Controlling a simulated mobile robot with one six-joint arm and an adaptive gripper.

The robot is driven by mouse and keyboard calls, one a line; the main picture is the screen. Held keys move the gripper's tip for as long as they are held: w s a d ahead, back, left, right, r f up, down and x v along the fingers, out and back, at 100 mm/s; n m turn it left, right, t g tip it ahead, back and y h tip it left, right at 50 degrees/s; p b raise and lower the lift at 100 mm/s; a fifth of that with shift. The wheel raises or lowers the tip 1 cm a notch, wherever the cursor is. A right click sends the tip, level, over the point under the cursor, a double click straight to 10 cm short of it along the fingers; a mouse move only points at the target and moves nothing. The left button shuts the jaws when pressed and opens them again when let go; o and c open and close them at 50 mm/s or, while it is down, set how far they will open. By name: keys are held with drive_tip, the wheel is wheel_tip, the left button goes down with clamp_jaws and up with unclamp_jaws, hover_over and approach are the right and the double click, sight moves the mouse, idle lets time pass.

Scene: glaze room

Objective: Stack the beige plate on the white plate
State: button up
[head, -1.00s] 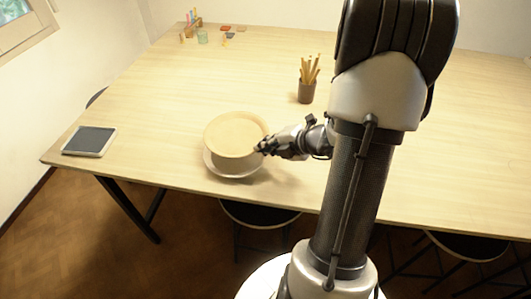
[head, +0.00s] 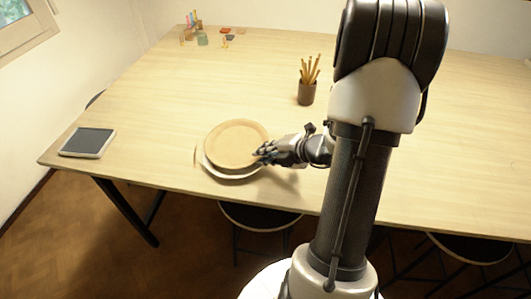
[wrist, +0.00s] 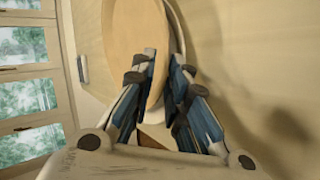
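The beige plate (head: 237,142) lies over the white plate (head: 231,173) near the table's front edge. The white rim shows below and to the left of it in the head view. In the wrist view the beige plate (wrist: 136,35) is seen at a steep angle, with the white plate (wrist: 180,32) as a pale arc beside it. My gripper (head: 264,154) is at the beige plate's right rim. Its fingers (wrist: 164,68) stand apart on either side of the rim and look open. Contact between the plates is hard to see.
A tablet (head: 88,142) lies at the table's left edge. A brown cup of pencils (head: 307,92) stands behind my gripper. Small coloured items and a glass (head: 202,39) are at the far left. Stools (head: 260,216) stand under the front edge. The table's middle is clear.

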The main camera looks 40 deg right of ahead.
drive_tip(key=shift+o, duration=0.8)
drive_tip(key=shift+r, duration=0.25)
drive_tip(key=p+v, duration=0.5)
drive_tip(key=v, duration=0.7)
drive_tip(key=shift+r, duration=0.35)
